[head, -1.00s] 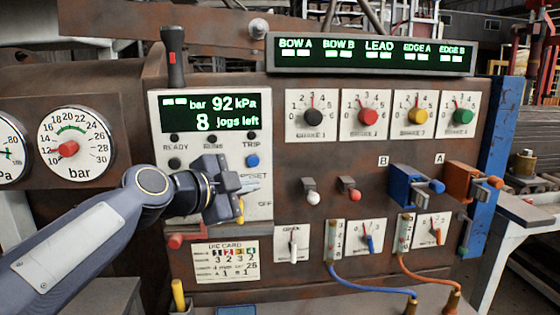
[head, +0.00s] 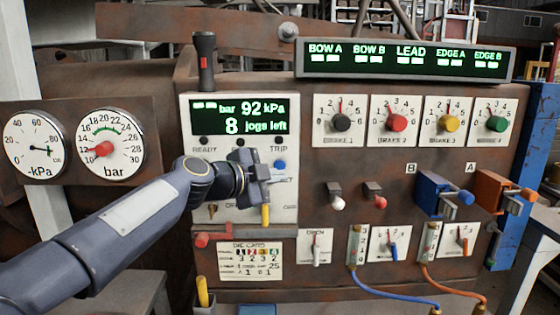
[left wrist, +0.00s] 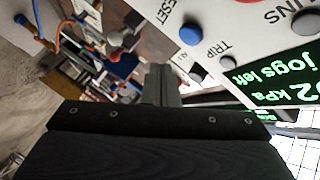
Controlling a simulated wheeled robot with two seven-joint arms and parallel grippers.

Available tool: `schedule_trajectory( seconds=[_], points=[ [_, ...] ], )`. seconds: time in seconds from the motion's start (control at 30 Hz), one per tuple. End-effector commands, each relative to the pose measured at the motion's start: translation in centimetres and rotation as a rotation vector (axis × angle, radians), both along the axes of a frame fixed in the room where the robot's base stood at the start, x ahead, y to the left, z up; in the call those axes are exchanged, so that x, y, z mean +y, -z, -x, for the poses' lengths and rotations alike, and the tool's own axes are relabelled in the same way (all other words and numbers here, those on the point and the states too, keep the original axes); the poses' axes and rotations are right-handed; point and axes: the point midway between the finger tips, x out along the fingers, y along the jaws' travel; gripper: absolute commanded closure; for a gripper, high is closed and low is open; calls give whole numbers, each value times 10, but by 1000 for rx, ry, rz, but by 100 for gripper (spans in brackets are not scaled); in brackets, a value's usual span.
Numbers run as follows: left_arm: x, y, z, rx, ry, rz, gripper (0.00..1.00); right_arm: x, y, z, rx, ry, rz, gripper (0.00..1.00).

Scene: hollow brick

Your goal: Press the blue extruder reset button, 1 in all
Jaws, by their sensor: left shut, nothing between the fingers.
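The blue reset button (head: 280,165) is on the white control panel (head: 290,210), below the small dark TRIP lamp. It also shows in the left wrist view (left wrist: 191,34), beside the partly visible word RESET. The gripper hides part of the panel's lettering. My right gripper is not in view.
The lit display (head: 238,117) reads 92 kPa and 8 jogs left. A yellow lever (head: 265,214) hangs close below the gripper. A red handle (head: 214,239) sticks out lower left. Several brake knobs and a blue clamp (head: 436,194) are to the right.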

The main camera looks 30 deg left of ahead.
Motion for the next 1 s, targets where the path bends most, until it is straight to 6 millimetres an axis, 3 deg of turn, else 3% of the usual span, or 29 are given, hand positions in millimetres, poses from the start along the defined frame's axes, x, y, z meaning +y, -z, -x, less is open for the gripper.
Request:
schedule_trajectory(
  seconds=[0.3,1.0],
  points=[
    [14,1,-23,0,0,0,100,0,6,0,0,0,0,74],
    [15,0,-25,0,0,0,100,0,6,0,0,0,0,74]
  ],
)
